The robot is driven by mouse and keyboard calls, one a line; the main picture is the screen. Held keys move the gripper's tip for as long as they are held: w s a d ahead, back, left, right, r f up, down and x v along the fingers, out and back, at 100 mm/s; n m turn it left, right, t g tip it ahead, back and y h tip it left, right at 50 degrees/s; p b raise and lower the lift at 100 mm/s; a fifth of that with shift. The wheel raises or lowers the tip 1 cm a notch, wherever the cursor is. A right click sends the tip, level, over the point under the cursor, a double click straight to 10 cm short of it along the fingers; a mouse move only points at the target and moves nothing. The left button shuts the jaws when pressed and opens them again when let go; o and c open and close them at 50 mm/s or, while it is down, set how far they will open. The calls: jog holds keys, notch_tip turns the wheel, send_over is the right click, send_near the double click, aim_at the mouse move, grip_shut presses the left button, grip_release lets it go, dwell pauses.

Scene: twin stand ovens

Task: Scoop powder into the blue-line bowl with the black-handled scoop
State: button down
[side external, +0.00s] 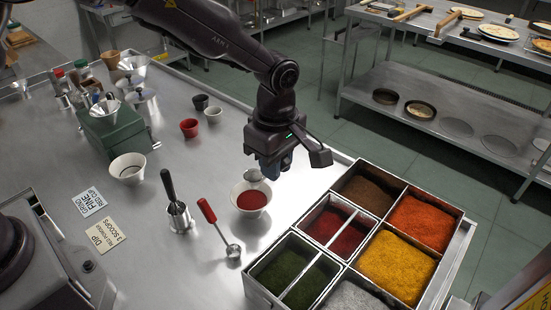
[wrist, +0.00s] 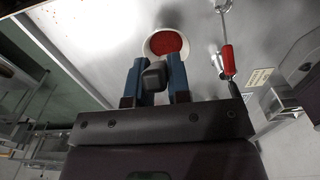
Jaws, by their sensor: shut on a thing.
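My gripper (side external: 272,166) is shut on a black handle (wrist: 153,76), seen end-on between the blue fingers in the wrist view. In the side view a metal scoop cup (side external: 253,175) shows just below the gripper, over the back rim of a white bowl (side external: 250,212). That bowl holds red powder and also shows ahead of the fingers in the wrist view (wrist: 151,47). I cannot make out its line colour. Whether the scoop cup holds powder is unclear. Another white bowl (side external: 128,170) with a dark line stands empty at the left.
A red-handled scoop (side external: 208,212) lies in front of the powder bowl. A black-handled tool (side external: 168,185) stands in a metal cup (side external: 179,218). Metal bins (side external: 345,268) of coloured powders are at the right. A green machine (side external: 112,132) and small cups are behind left.

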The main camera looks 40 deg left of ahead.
jog(key=shift+f, duration=1.4)
jog(key=shift+a+r+h, duration=0.4)
jog(key=shift+a+h, duration=0.2)
jog(key=shift+h, duration=0.2)
jog(key=shift+a+r+h, duration=0.4)
jog(key=shift+a+h, duration=0.15)
jog(key=shift+h, duration=0.25)
jog(key=shift+a+r+h, duration=0.25)
jog(key=shift+a+h, duration=0.4)
jog(key=shift+h, duration=0.15)
jog(key=shift+a+r+h, duration=0.25)
jog(key=shift+a+h, duration=0.35)
jog(key=shift+h, duration=0.2)
jog(key=shift+a+r+h, duration=0.1)
jog(key=shift+a+h, duration=1.25)
jog(key=shift+h, duration=0.15)
jog(key=a+f+h, duration=0.3)
jog(key=a+h, duration=0.4)
jog(key=h, duration=0.2)
jog(key=shift+a, duration=0.2)
jog(key=shift+a, duration=0.1)
